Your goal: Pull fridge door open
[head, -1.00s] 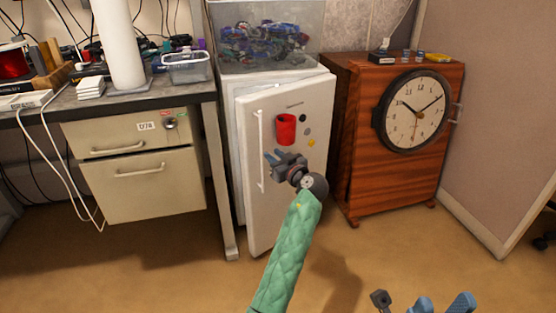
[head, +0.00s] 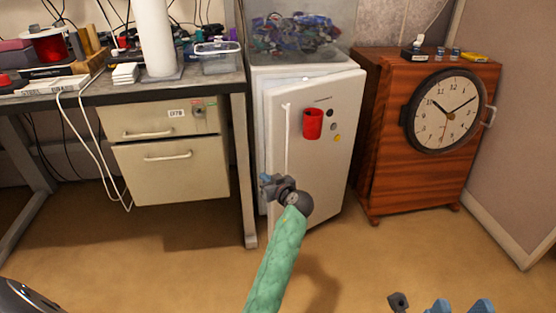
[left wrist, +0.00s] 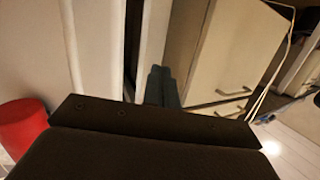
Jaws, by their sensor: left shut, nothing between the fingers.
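The white fridge (head: 257,150) stands beside the desk. Its door (head: 335,160) is ajar, with a narrow gap along its left edge. A vertical white handle (head: 287,135) and a red cup (head: 313,124) are on the door's front. My left gripper (head: 267,182) is shut and empty, in front of the door by the handle's lower end, its tips near the door's left edge. In the left wrist view its fingers (left wrist: 161,86) are together near the dark gap; contact cannot be told. My right gripper (head: 461,306) is open at the bottom edge, partly cut off.
A clear bin (head: 300,38) of parts sits on the fridge. A desk with a drawer cabinet (head: 170,165) stands to the left. A wooden cabinet (head: 385,150) with a clock (head: 446,110) stands close on the right. The floor (head: 200,270) before the fridge is clear.

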